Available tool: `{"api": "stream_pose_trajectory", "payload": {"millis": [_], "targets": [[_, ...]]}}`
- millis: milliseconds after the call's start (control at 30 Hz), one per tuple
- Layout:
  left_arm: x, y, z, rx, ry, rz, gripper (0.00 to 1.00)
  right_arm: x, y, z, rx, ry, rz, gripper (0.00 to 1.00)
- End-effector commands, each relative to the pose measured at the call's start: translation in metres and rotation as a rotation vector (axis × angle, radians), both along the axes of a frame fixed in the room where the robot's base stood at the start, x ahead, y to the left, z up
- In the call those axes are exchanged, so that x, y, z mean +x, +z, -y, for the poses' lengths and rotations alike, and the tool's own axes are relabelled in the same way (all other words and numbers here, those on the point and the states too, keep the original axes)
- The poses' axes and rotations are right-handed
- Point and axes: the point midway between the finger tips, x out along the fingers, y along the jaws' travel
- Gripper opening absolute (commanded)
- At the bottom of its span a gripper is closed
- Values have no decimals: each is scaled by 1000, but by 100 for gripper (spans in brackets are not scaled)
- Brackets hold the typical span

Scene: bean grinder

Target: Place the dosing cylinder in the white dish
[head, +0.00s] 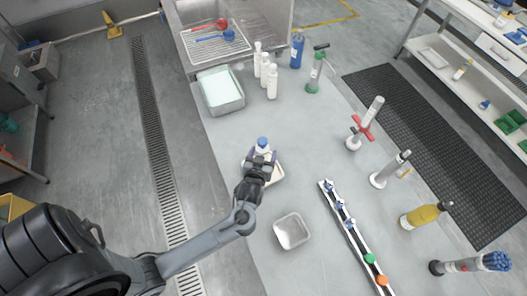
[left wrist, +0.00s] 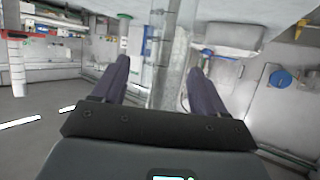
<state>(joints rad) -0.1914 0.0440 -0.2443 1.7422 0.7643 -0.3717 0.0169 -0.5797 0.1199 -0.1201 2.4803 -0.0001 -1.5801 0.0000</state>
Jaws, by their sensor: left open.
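My left gripper (head: 260,157) is open above the near work table. Its dark purple fingers stand apart in the left wrist view (left wrist: 160,80). In the head view they flank a small white container with a blue cap (head: 262,143). I cannot tell whether they touch it. A shallow white dish (head: 278,174) lies partly hidden under the gripper. A second, empty white dish (head: 292,231) sits nearer. Two upright cylinders stand at the right: one with a red cross-shaped part (head: 373,108) and a grey-white one (head: 393,165). I cannot tell which is the dosing cylinder. My right gripper is out of view.
A rack (head: 351,234) with several coloured caps runs along the right. A yellow bottle (head: 422,215) stands beyond it. Several white bottles (head: 271,82), a blue bottle (head: 297,48) and a filled tub (head: 222,92) stand at the back. The table is clear left of the dishes.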

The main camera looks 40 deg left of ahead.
Motion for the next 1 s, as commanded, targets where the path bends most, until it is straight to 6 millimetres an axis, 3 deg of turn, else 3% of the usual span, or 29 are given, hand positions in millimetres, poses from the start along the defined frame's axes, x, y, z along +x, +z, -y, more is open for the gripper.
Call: {"api": "stream_pose_trajectory", "payload": {"millis": [400,667,867,1000], "targets": [[-61,29,34,-4,2,0,72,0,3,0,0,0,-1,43],[-80,38,47,-15,-12,-11,72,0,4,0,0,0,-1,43],[-84,37,66,-123,-158,-123,72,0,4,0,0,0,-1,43],[-102,38,87,-203,-334,-296,72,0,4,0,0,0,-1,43]]}}
